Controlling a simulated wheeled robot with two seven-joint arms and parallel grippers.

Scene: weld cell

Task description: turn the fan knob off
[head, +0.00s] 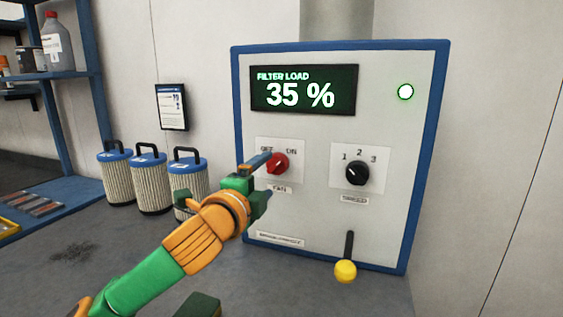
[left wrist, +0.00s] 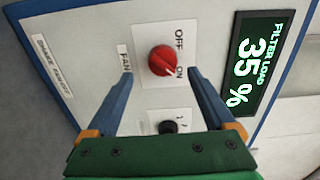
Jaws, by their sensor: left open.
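The red fan knob (head: 278,163) sits on the control panel (head: 310,215) between the OFF and ON marks, above a FAN label. Its pointer looks turned toward ON. The knob also shows in the left wrist view (left wrist: 162,60), with its pointer toward the ON mark. My left gripper (head: 267,178) is open in front of the knob, and its upper finger partly covers the OFF side. In the left wrist view, the two blue fingers of my left gripper (left wrist: 161,76) stand apart on either side of the knob. Contact cannot be told. My right gripper is not seen.
A black speed knob (head: 357,172) is right of the fan knob. A yellow-tipped lever (head: 345,271) sticks out below. Several filter cartridges (head: 150,185) stand left of the panel.

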